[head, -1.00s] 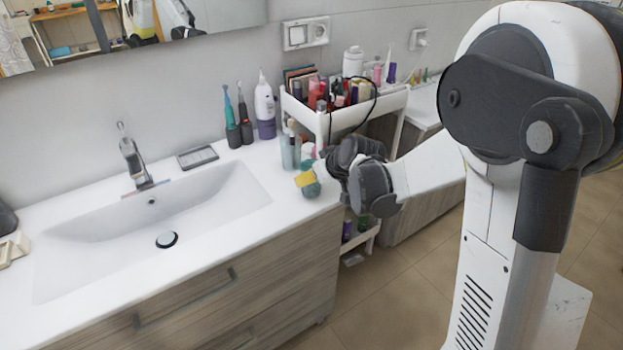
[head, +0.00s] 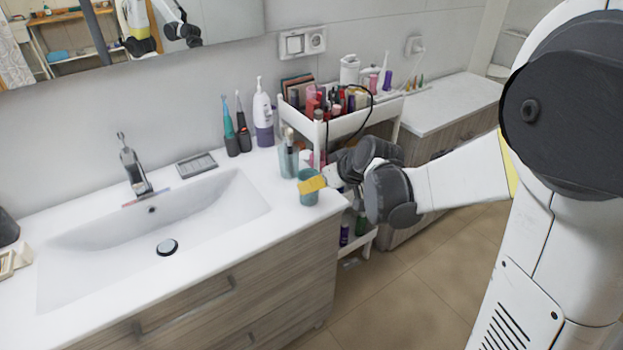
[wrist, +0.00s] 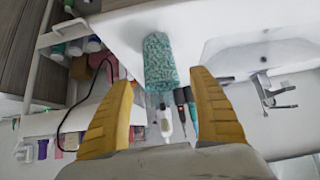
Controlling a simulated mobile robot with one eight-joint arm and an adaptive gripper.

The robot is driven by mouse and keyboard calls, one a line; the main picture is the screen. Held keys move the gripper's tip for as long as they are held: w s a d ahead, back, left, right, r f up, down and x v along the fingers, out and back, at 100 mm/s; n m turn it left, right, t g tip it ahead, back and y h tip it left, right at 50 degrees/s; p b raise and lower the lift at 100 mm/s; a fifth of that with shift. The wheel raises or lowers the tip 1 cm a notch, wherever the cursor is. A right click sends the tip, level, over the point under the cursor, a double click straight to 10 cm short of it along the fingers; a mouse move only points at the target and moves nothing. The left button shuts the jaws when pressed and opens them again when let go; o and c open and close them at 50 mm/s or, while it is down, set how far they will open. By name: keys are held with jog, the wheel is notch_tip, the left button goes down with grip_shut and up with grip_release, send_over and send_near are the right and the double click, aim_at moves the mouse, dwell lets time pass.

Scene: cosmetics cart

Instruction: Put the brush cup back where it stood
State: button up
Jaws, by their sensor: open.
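A teal cup (head: 308,197) stands upright on the white counter near its right front corner. In the wrist view a teal speckled cup (wrist: 160,62) lies between and beyond the fingertips. I cannot tell for sure which of the two is the brush cup. My gripper (head: 318,183) is open at the teal cup, with one yellow finger across its front. The wrist view shows both yellow fingers (wrist: 161,82) spread wide, with a gap beside the cup.
Two toothbrushes (head: 237,128) and a white-purple bottle (head: 263,115) stand behind on the counter. A white cart (head: 345,122) full of cosmetics is close to the right, behind my wrist. The sink (head: 150,225) is left. The counter's edge is close to the cup.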

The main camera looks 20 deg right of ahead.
jog(key=s+r+m+h, duration=0.1)
jog(key=s+r, duration=0.1)
jog(key=s, duration=0.6)
jog(key=s+a+r+m+g+h+p, duration=0.1)
jog(key=s+r, duration=0.2)
jog(key=s, duration=0.5)
jog(key=s+r+m, duration=0.1)
jog(key=s+r, duration=0.2)
jog(key=s, duration=0.6)
jog(key=shift+a+m+g+h, duration=0.25)
jog(key=shift+m+g+h, duration=0.05)
jog(key=shift+h, duration=0.1)
